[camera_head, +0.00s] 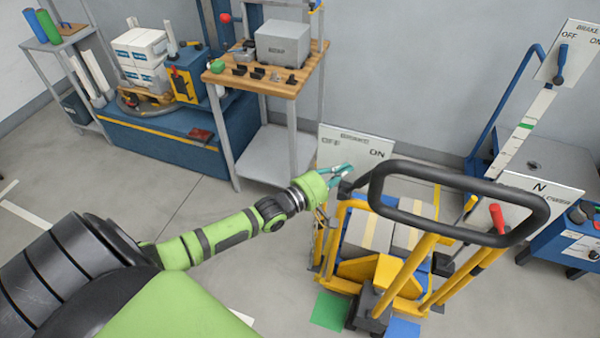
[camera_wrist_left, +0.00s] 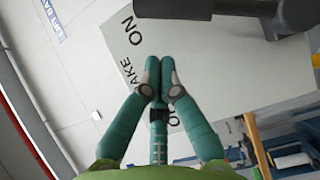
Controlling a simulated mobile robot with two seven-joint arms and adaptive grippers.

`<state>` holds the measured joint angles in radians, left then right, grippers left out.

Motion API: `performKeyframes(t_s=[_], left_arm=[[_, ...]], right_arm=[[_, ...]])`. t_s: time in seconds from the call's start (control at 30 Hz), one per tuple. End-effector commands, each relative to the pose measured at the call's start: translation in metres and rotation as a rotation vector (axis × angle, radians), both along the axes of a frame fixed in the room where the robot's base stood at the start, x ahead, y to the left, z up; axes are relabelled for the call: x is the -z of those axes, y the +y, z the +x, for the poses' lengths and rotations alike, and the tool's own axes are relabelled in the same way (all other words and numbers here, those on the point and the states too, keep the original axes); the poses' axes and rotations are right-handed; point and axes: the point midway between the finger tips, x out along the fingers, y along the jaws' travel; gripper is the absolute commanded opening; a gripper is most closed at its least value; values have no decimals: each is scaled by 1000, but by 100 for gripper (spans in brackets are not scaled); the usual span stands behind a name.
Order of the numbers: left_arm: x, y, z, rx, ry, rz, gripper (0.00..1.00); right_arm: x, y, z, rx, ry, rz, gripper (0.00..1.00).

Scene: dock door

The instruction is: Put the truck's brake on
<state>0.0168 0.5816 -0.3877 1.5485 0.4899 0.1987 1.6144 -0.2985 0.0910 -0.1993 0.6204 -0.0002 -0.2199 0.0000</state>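The yellow truck (camera_head: 380,272) carries boxes and has a black loop handle (camera_head: 460,171). A pale panel (camera_head: 349,142) marked OFF and ON stands at its left side. The panel also fills much of the left wrist view (camera_wrist_left: 215,70), with ON and part of BRAKE readable. My right gripper is out of view.
Another panel (camera_head: 573,36), marked BRAKE, OFF and ON, has a blue lever (camera_head: 560,64) at the upper right. A wooden-topped bench (camera_head: 262,82) stands behind. Floor is clear at left.

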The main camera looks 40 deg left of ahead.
Motion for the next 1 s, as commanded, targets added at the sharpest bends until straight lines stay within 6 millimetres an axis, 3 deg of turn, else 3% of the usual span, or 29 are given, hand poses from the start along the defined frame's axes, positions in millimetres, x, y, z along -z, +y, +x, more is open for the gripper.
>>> performKeyframes(t_s=[0.3,0.5,0.67,1.0], left_arm=[[-16,14,-57,1,3,0,0],[-25,21,-82,1,3,1,0],[-29,24,-91,0,1,1,0],[-31,25,-93,0,0,1,0]], right_arm=[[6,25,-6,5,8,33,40],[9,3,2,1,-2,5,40],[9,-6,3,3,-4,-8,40],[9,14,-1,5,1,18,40]])
